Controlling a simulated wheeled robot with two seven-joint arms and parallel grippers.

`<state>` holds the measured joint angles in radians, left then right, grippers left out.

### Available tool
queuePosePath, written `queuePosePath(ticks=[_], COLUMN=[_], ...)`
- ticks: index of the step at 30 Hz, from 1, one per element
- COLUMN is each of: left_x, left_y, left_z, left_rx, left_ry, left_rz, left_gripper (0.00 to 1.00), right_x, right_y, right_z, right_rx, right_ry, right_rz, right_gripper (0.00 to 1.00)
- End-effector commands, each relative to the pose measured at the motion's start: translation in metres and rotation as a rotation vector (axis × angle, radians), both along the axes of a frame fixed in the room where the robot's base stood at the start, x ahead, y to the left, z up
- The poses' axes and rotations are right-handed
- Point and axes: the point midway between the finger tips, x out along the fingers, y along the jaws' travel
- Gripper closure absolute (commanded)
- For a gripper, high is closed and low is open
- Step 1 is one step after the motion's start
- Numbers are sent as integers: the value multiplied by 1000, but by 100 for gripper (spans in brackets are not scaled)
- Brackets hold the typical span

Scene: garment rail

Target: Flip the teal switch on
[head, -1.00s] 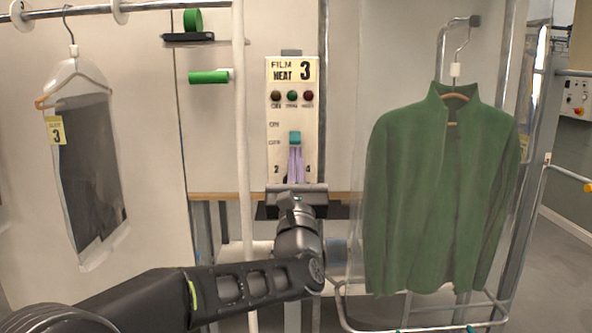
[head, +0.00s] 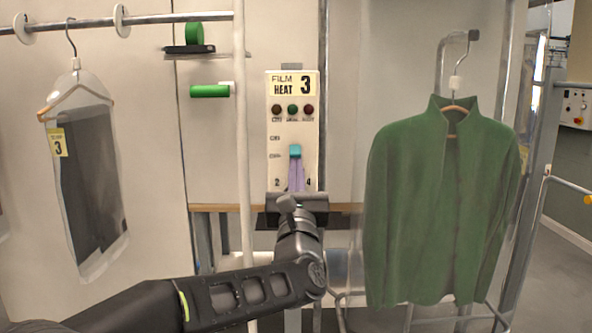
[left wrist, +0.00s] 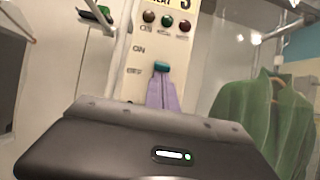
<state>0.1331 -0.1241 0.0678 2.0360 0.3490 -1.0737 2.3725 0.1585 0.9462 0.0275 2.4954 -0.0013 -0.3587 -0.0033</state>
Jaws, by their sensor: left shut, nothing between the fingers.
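The teal switch (head: 295,151) sits on a pale upright panel (head: 308,130) marked FILM HEAT 3. It is level with the lower label, which reads as OFF, below the ON label. It also shows in the left wrist view (left wrist: 161,66). My left gripper (head: 296,166) is shut and empty. Its lilac fingers, also seen in the left wrist view (left wrist: 162,82), point up the panel with their tips just below the switch. I cannot tell whether they touch it. My right gripper is not in view.
A green jacket (head: 440,200) hangs close on the right. A bagged dark garment (head: 88,180) with a tag 3 hangs from the rail (head: 180,18) on the left. A white upright pole (head: 242,150) stands just left of the panel. Three round lamps (head: 292,109) sit above the switch.

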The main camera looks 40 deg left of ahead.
Motion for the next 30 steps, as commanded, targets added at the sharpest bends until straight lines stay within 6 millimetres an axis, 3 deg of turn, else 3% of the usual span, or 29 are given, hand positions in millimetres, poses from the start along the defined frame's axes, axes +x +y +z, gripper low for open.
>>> queuePosePath(ticks=[17,30], left_x=[-4,-9], left_y=[-3,-8], left_z=[12,33], left_rx=[-76,-262], left_ry=[97,341], left_rz=[-2,-3], left_gripper=[100,100], right_x=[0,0], right_y=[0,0], right_z=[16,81], right_rx=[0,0], right_ry=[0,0], right_rz=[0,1], right_gripper=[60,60])
